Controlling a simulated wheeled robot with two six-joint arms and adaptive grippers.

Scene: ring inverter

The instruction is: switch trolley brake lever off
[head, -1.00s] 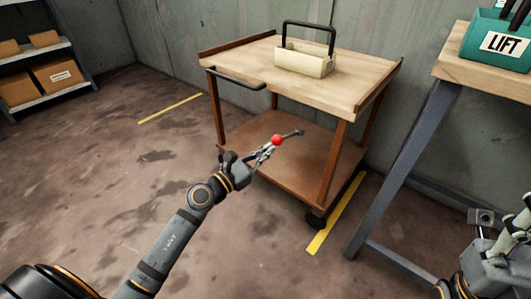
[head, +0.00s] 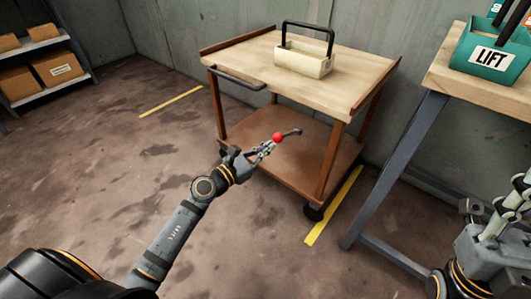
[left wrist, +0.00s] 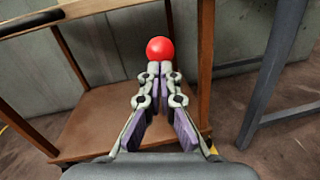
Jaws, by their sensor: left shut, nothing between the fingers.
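The trolley (head: 250,55) has a pale wooden top, a brown lower shelf and a dark push handle (head: 238,78). Its brake lever shows as a red ball knob (head: 278,137) on a short dark rod (head: 292,132) that runs right and slightly up. My left gripper (head: 267,147) is shut and empty, its fingertips right at the knob. In the left wrist view the red knob (left wrist: 160,49) sits just beyond the closed fingertips (left wrist: 160,72); whether they touch I cannot tell. My right gripper (head: 510,205) is partly cut off at the right edge.
A cream tote (head: 303,62) with a black handle stands on the trolley top. A table (head: 480,92) with a grey leg and a green "LIFT" bin (head: 480,68) is at right. A shelf with boxes (head: 57,68) stands far left. The floor at left is clear.

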